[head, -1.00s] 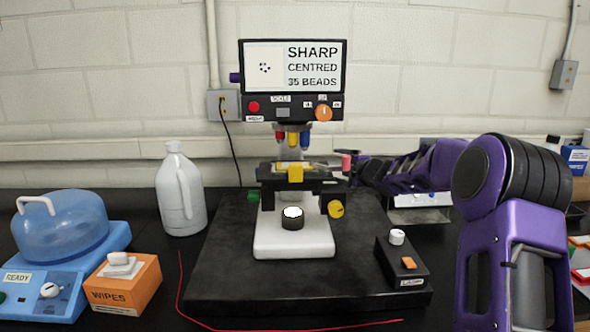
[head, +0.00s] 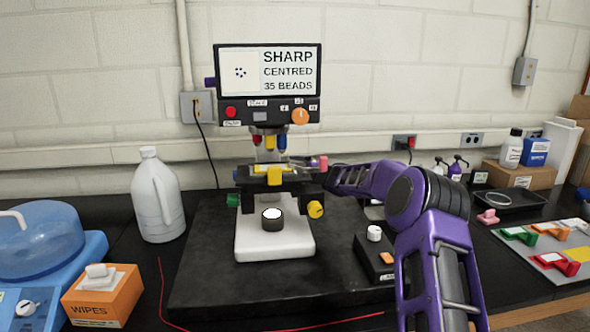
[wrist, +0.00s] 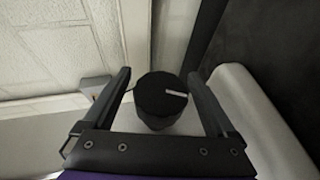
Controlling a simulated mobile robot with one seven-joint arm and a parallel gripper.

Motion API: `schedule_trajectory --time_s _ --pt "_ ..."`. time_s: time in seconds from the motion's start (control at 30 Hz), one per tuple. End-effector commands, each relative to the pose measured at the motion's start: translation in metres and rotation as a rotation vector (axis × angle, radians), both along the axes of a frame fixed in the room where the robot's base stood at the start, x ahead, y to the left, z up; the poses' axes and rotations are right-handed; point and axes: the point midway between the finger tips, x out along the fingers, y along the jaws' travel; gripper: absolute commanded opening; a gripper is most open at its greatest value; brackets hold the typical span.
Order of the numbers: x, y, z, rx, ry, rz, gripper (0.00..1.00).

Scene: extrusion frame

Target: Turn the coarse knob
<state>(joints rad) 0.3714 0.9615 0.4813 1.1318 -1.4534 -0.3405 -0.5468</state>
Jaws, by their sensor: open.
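In the wrist view a black round knob (wrist: 161,97) with a white mark on its face sits between the two fingers of my gripper (wrist: 159,74). The gripper is open, one finger on each side, with gaps showing. In the head view the microscope (head: 274,240) stands on a black slab, with a yellow knob (head: 316,209) at its right and a green knob (head: 233,200) at its left. My arm reaches in from the right towards the microscope's far side; the gripper is hidden there. The screen (head: 268,70) reads SHARP, CENTRED, 35 BEADS.
A white jug (head: 158,196), an orange wipes box (head: 103,296) and a blue lidded device (head: 40,245) stand at left. A small black control box (head: 374,258) lies right of the microscope, close to my arm. A tray with coloured clips (head: 550,247) is at far right.

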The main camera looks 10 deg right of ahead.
Motion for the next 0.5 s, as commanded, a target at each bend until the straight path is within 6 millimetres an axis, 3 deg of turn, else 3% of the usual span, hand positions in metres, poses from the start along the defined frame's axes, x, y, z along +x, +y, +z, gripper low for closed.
schedule_trajectory --time_s 0.37,0.5 --pt "0.0046 0.0021 -0.0017 0.001 0.000 -0.001 0.91" --pt "0.0045 0.0021 -0.0017 0.001 0.000 0.000 0.68"
